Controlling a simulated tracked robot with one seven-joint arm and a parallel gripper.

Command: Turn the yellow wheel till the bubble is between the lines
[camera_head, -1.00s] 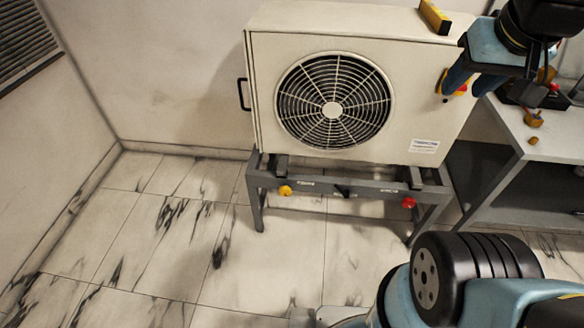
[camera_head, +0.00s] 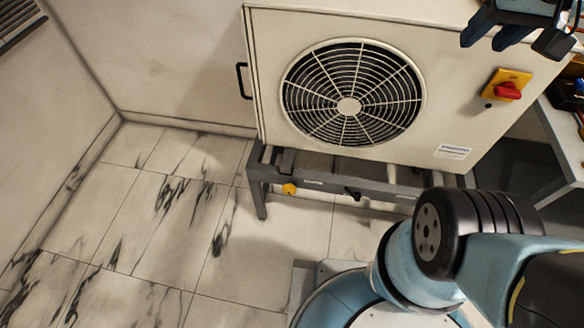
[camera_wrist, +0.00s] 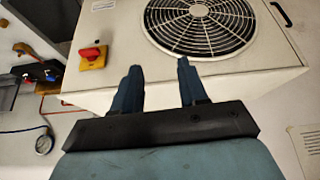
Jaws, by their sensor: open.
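The yellow wheel (camera_head: 289,189) is a small knob on the front rail of the grey stand (camera_head: 263,205), below the fan unit, left of the middle. No bubble or lines show in any current view. My gripper (camera_head: 491,38) is at the top right of the head view, high in front of the fan unit and far from the yellow wheel. In the wrist view my gripper (camera_wrist: 158,66) has its two blue fingers spread with nothing between them. The yellow wheel is not in the wrist view.
The cream fan unit (camera_head: 265,75) stands on the stand. A red switch on a yellow plate (camera_head: 508,85) is on its right front. A bench (camera_head: 560,140) is at the right. My arm covers the stand's right end. The floor (camera_head: 215,230) left of the stand is clear.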

